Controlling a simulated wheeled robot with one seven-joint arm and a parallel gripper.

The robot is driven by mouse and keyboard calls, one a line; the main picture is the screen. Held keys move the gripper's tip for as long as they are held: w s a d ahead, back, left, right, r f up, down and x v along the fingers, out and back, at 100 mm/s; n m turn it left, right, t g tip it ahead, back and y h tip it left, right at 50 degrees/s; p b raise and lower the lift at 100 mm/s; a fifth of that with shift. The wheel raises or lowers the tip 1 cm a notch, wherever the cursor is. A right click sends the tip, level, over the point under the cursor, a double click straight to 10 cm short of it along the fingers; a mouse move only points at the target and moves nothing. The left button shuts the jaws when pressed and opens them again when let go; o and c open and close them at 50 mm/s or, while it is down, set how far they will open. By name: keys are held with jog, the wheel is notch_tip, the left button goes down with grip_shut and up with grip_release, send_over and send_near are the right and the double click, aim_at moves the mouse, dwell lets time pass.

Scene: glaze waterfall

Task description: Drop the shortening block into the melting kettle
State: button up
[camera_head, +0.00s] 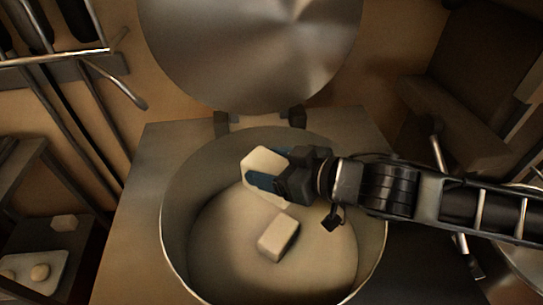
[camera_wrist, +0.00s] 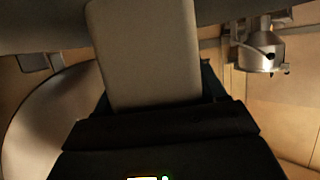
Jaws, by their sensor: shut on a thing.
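My gripper (camera_head: 268,170) is shut on a pale, cream shortening block (camera_head: 263,162), with its blue fingers on either side of it. The gripper and block are over the open melting kettle (camera_head: 177,215), a wide round metal pot, near its back half. In the wrist view the held block (camera_wrist: 148,55) stands up out of the jaws; the fingertips are mostly hidden. A second cream block (camera_head: 278,238) lies inside the kettle on its pale floor, below and to the right of the held block.
The kettle's round metal lid (camera_head: 250,45) is hinged open behind it. At lower left a tray (camera_head: 50,287) holds small pale pieces, with a small light cube (camera_head: 64,222) near it. Pipes (camera_head: 100,120) run along the left wall. A metal vessel (camera_wrist: 262,52) shows in the wrist view.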

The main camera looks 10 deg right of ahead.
jog(key=o, duration=1.5)
jog(key=shift+f, duration=0.1)
jog(key=shift+b+v, duration=0.45)
jog(key=shift+v, duration=3.5)
